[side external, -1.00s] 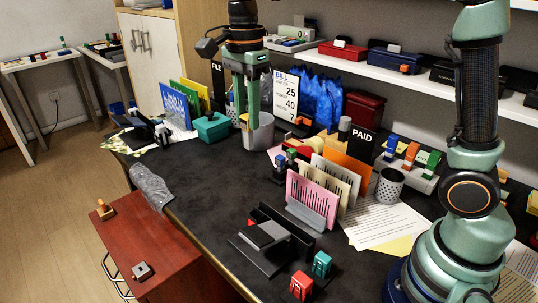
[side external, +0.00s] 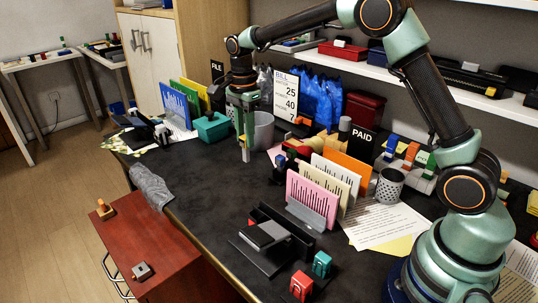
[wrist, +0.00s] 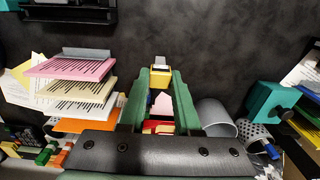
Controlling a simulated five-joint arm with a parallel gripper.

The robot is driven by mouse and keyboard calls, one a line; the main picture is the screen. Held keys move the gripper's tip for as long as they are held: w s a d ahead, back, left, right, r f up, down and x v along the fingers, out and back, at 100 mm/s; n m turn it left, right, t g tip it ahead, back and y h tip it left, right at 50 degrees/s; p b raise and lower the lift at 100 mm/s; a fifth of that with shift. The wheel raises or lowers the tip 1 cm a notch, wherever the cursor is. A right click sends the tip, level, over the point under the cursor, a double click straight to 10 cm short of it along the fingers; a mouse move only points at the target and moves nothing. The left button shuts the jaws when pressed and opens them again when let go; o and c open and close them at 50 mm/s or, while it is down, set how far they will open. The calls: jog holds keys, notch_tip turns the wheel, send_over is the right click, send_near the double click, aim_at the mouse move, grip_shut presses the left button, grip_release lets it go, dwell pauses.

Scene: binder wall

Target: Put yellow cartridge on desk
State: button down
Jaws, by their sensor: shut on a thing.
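My gripper (side external: 245,155) is shut on the yellow cartridge (wrist: 160,77). In the wrist view the cartridge sits between the two green fingertips, with a pale piece at its far end. In the side view the fingers point down just left of the grey cup, and the cartridge is too small or covered to make out clearly. The desk (side external: 190,205) is dark and lies under the fingertips. I cannot tell whether the cartridge touches it.
The grey cup (side external: 264,132) stands close right of my gripper, and a teal box (side external: 211,127) stands to its left. A pink card file (side external: 309,200) stands nearer the camera. Bare desk lies in front of the gripper.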

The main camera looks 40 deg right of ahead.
aim_at(247, 161)
notch_tip(247, 161, down, 10)
jog(key=shift+f, duration=0.2)
dwell(0.3)
jog(key=shift+f, duration=0.2)
jog(key=c, duration=0.6)
grip_release()
jog(key=shift+r, duration=0.15)
